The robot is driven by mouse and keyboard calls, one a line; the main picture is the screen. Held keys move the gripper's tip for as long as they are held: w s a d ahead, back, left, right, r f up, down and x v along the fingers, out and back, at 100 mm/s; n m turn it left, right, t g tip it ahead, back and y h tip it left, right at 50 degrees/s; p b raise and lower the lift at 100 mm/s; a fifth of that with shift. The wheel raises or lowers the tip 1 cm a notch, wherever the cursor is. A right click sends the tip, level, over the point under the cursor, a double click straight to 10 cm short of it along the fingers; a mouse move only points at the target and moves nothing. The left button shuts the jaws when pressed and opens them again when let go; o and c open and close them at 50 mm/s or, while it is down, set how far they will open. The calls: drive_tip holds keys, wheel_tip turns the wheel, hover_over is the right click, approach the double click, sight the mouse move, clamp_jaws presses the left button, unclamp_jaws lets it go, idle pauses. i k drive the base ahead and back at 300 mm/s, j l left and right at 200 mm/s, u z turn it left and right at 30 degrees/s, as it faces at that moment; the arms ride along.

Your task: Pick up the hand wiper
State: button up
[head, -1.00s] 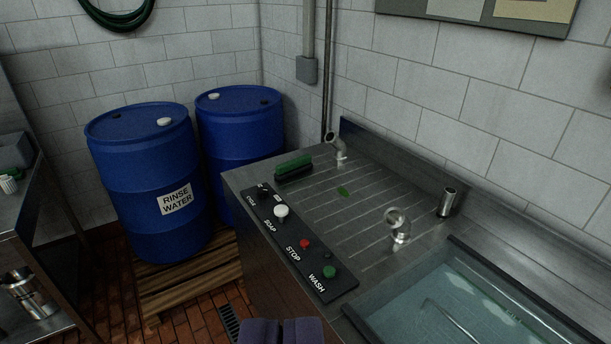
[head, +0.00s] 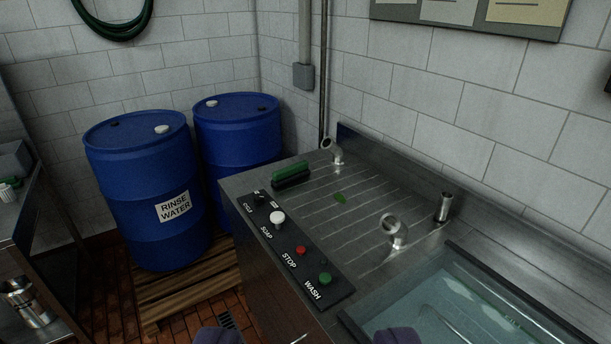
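A green-topped object with a black lower part (head: 291,175), which looks like the hand wiper, lies at the far left corner of the ribbed steel drainboard (head: 330,215). My gripper (head: 311,337) shows only as two purple fingertips at the bottom edge, wide apart with nothing between them. It is on the near side of the counter, well short of the green and black object. Most of the gripper is out of frame.
A black control panel (head: 290,250) with buttons runs along the counter's left edge. Metal spouts (head: 394,232) stand on the drainboard, with a water-filled basin (head: 450,305) at right. Two blue drums (head: 150,215) stand on a wooden pallet (head: 190,292) at left.

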sight(284, 176)
drive_tip(key=i+j+z, duration=0.2)
drive_tip(key=z, duration=0.25)
drive_tip(key=i+j+z, duration=0.25)
drive_tip(key=z, duration=0.25)
drive_tip(key=i+j+z, duration=0.1)
drive_tip(key=j, duration=0.25)
drive_tip(key=i+j+z, duration=0.1)
drive_tip(key=i+j, duration=0.15)
drive_tip(key=i+j+z, duration=0.1)
drive_tip(key=j, duration=0.4)
drive_tip(key=i+j, duration=0.15)
drive_tip(key=j, duration=0.25)
drive_tip(key=i+j+z, duration=0.15)
drive_tip(key=j, duration=0.25)
drive_tip(key=i+j+z, duration=0.1)
drive_tip(key=j, duration=0.3)
drive_tip(key=i+j, duration=0.1)
drive_tip(key=j, duration=0.3)
drive_tip(key=i+j, duration=0.15)
drive_tip(key=j, duration=0.3)
drive_tip(key=i+j, duration=0.1)
drive_tip(key=j, duration=0.3)
drive_tip(key=i+j, duration=0.1)
drive_tip(key=j, duration=0.35)
drive_tip(key=i+j, duration=0.15)
drive_tip(key=j, duration=0.25)
